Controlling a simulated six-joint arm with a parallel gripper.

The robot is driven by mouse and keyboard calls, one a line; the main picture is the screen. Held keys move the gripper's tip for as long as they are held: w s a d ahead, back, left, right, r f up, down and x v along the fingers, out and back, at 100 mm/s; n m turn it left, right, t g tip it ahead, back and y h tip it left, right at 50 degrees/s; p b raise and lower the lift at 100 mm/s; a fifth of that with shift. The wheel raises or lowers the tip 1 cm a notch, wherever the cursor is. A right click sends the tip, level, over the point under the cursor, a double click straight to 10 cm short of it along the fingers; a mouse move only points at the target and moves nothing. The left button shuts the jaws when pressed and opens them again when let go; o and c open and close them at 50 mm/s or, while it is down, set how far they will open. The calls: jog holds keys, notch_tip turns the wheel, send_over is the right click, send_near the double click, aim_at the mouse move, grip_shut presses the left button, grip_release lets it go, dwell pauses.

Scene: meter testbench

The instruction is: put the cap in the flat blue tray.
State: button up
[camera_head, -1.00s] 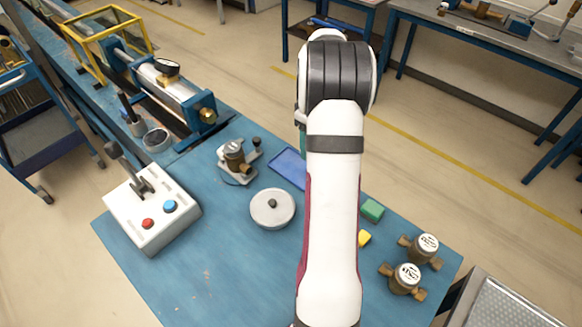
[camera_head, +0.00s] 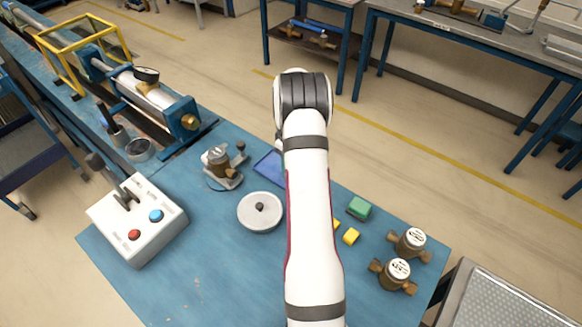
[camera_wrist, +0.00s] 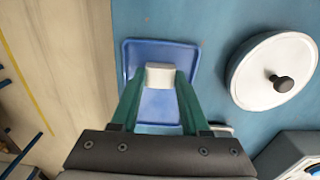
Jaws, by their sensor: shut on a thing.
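My gripper (camera_wrist: 160,82) shows in the wrist view with its two green fingers shut on a small whitish block-like piece, the cap (camera_wrist: 158,72). The cap appears over the flat blue tray (camera_wrist: 158,108), inside its outline in this view. I cannot tell the height between the cap and the tray floor. In the head view the tray (camera_head: 267,168) lies on the blue bench, partly hidden behind my arm. My gripper and the cap are hidden there by the arm.
A round grey pan-like disc with a dark knob (camera_head: 260,212) lies near the tray. A metal fixture (camera_head: 221,165) and a white control box (camera_head: 137,222) stand left. A green block (camera_head: 359,207), a yellow block (camera_head: 351,236) and two brass meters (camera_head: 398,274) stand right.

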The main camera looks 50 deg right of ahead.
jog(key=shift+f, duration=0.35)
jog(key=shift+f, duration=0.1)
jog(key=o, duration=1)
